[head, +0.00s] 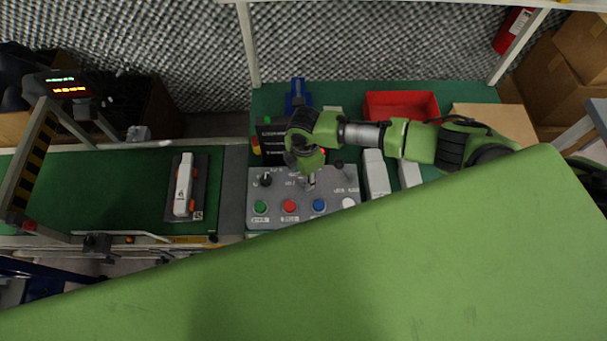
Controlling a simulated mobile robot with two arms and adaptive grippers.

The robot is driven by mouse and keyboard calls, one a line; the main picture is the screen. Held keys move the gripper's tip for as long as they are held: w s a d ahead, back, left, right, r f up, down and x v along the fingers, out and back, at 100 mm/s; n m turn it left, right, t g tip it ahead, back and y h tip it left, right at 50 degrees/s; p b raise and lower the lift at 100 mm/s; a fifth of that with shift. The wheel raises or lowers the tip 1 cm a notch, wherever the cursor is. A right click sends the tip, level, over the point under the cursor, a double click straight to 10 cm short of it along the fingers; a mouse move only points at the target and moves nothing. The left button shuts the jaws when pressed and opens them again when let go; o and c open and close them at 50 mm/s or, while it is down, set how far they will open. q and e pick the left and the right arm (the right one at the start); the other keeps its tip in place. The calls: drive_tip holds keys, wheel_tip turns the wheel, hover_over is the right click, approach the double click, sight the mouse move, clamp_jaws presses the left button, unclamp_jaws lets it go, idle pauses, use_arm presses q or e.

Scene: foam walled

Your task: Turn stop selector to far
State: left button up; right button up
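A grey control panel (275,219) lies on the green bench in the head view. It has a green, a red, a blue and a white button along its front. A black selector knob (265,180) sits at its back left, and a dark lever (339,166) at its back right. Its labels are too small to read, so I cannot tell which control is the stop selector. My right gripper (311,179) points down over the panel's back middle, between these two. The wrist hides its fingers and whatever control is under them; contact and opening cannot be told. My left gripper is not in view.
A conveyor (110,180) at the left carries a white and orange item (184,185) on a dark plate. A red bin (402,104) stands behind my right arm. White boxes (375,173) stand right of the panel. A large green surface blocks the lower view.

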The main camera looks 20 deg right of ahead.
wheel_tip(320, 180, up, 11)
idle(0.3)
drive_tip(key=shift+s, duration=0.15)
idle(0.4)
